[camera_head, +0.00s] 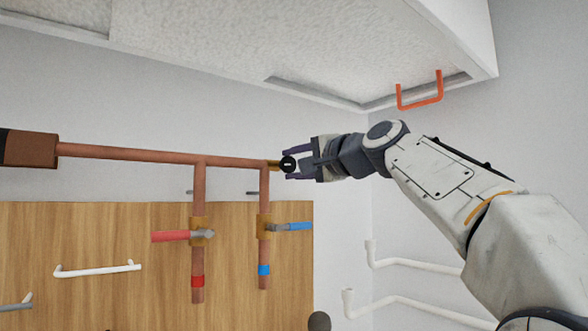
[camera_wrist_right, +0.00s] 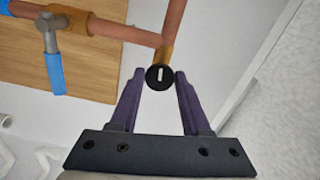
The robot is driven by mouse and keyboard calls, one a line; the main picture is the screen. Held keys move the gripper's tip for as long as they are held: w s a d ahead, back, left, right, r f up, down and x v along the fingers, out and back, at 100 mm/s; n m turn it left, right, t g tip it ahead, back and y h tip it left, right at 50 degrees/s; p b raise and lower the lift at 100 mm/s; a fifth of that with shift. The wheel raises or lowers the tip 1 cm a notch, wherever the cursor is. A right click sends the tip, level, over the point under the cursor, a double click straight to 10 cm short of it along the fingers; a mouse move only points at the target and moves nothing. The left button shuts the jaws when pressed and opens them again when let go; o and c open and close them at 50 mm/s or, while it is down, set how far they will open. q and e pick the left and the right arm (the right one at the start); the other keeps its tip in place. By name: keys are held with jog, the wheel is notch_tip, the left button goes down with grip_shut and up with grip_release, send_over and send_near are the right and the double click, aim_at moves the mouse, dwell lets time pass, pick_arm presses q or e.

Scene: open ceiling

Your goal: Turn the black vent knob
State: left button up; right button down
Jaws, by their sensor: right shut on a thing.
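The black vent knob (camera_head: 288,164) is round with a white mark and sits at the right end of the horizontal copper pipe (camera_head: 130,154), on a brass fitting. It also shows in the right wrist view (camera_wrist_right: 159,77), its white mark upright there. My right gripper (camera_head: 287,166) reaches it from the right. In the right wrist view its two purple fingers (camera_wrist_right: 160,80) are on either side of the knob, shut on it at the fingertips. My left gripper is in neither view.
Below the pipe are a red-handled valve (camera_head: 172,236) and a blue-handled valve (camera_head: 298,227) in front of a wooden panel (camera_head: 100,220). An orange handle (camera_head: 420,103) hangs from the overhead panel. White pipes (camera_head: 415,264) run along the right wall.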

jog(key=n, duration=0.3)
jog(key=n+b, duration=0.1)
jog(key=n, duration=0.1)
jog(key=shift+f+n, duration=0.2)
jog(key=shift+n, duration=0.2)
jog(key=shift+n+b, duration=0.55)
jog(key=shift+n, duration=1.55)
jog(key=shift+c, duration=2)
grip_release()
jog(key=b+v, duration=0.4)
jog(key=v, duration=0.6)
jog(key=shift+s, duration=0.15)
